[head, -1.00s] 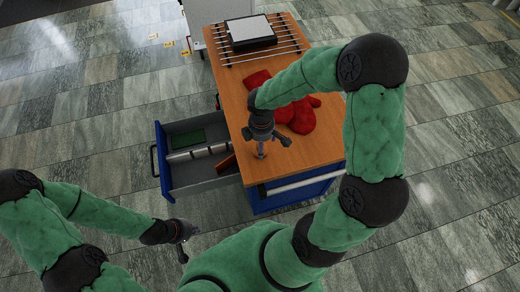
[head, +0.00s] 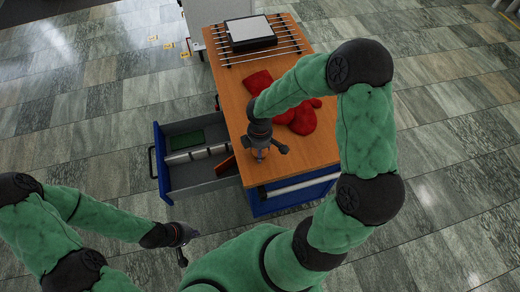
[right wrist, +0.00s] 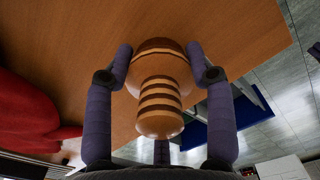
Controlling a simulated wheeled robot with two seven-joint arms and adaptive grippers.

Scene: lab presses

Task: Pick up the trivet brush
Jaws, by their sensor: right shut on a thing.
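A wooden brush (right wrist: 160,95) with a rounded, dark-ringed handle stands between the fingers of my right gripper in the right wrist view. The fingers touch its wide part from both sides, so the gripper (right wrist: 165,72) is shut on it. In the head view my right gripper (head: 265,152) is low over the front of the wooden bench top, and only a little of the brush shows beneath it. Its bristles are hidden. My left gripper (head: 188,247) hangs over the floor left of my body, with its fingers apart and empty.
Red mitts (head: 302,120) lie on the bench just behind the right gripper. A rack of bars (head: 289,42) with a dark, white-topped plate (head: 249,32) is at the back. An open drawer (head: 158,165) juts out left, holding silver cylinders and a green piece.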

